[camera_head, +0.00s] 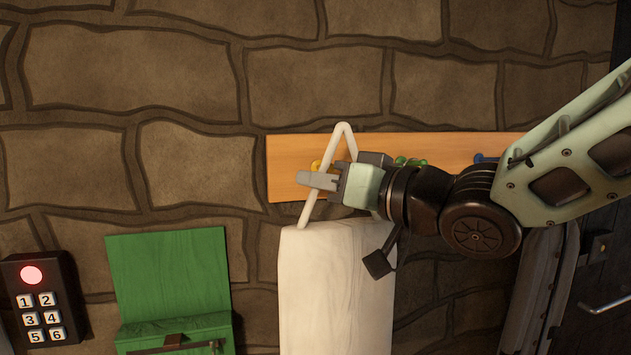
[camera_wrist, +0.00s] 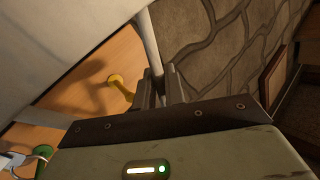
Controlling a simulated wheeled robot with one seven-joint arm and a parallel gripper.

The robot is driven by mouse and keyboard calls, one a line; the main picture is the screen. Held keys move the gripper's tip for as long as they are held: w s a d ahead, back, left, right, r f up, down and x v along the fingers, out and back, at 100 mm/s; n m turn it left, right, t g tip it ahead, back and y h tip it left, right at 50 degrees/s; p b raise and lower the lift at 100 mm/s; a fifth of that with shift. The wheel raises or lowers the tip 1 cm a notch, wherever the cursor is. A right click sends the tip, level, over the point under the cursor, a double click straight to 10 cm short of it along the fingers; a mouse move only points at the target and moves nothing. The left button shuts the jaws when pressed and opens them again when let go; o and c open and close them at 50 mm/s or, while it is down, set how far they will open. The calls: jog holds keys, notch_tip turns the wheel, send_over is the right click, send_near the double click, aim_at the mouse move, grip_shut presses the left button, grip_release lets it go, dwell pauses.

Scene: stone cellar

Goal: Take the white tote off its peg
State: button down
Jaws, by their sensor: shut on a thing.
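The white tote (camera_head: 338,290) hangs upright in front of the wall, its strap handle (camera_head: 343,130) rising to a peak above it. My gripper (camera_head: 322,182) is shut on the left side of this handle. The wrist view shows the handle strap (camera_wrist: 150,42) running down between the two fingers (camera_wrist: 160,88), with the tote's pale side (camera_wrist: 55,40) at upper left. A yellow peg (camera_head: 316,165) shows beside the strap; in the wrist view this peg (camera_wrist: 117,82) looks apart from the gripped strap. Whether the peg is still inside the handle loop I cannot tell.
The wooden peg board (camera_head: 450,147) is fixed to the stone wall. It also bears green pegs (camera_head: 410,161) and a blue peg (camera_head: 480,158). A green box (camera_head: 168,270) and a numbered keypad (camera_head: 40,305) are at lower left. The wall above the board is clear.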

jog(key=s+d+r, duration=0.1)
jog(key=s+d, duration=0.1)
jog(key=s, duration=0.5)
jog(key=shift+s+r, duration=0.3)
jog(key=shift+r, duration=0.05)
dwell(0.4)
jog(key=shift+d, duration=0.1)
